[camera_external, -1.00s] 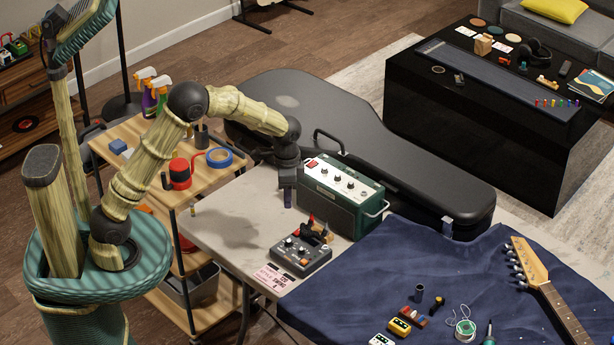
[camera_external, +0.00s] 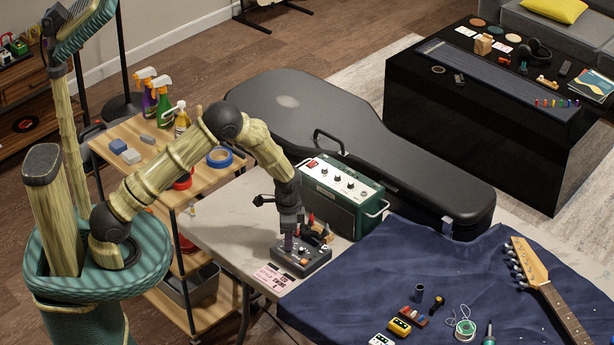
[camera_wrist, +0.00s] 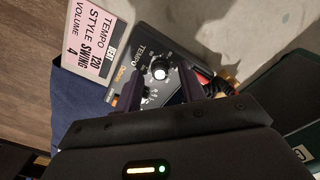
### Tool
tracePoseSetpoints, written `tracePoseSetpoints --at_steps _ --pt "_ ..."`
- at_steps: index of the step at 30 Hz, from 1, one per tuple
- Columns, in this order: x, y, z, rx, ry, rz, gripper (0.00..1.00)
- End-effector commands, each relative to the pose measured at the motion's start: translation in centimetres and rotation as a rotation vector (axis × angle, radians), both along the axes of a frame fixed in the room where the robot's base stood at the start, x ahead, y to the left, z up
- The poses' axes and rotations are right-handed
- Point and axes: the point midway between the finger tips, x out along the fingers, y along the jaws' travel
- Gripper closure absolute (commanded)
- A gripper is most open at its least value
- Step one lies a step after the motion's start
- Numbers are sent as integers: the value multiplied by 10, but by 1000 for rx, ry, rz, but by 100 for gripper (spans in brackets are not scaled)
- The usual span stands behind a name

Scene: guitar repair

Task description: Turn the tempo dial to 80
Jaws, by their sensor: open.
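The dark beat box (camera_external: 307,258) lies on the pale table; it also shows in the wrist view (camera_wrist: 138,65). Its tempo dial (camera_wrist: 160,68) is a pale round knob beside the word TEMPO. My gripper (camera_external: 289,243) points down over the left part of the box. In the wrist view my open gripper (camera_wrist: 148,94) has its two dark fingers apart, with the dial visible beyond the gap between them. I cannot tell if a finger touches the dial. A pink card (camera_external: 270,277) beside the box reads tempo 120, style swing, volume 4 in the wrist view (camera_wrist: 88,42).
A green amplifier (camera_external: 342,205) and a black guitar case (camera_external: 400,170) stand behind. A blue cloth (camera_external: 380,280) with small parts lies to the right. The table left of the box (camera_external: 225,225) is bare.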

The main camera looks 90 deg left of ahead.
Motion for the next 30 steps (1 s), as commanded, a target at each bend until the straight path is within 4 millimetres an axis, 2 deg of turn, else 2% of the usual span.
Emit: tracePoseSetpoints --at_steps 9,15,30 --pt "0 0 -3 0 0 0 62" --pt "0 0 -3 0 0 0 100" --pt "0 0 -2 1 0 72 100"
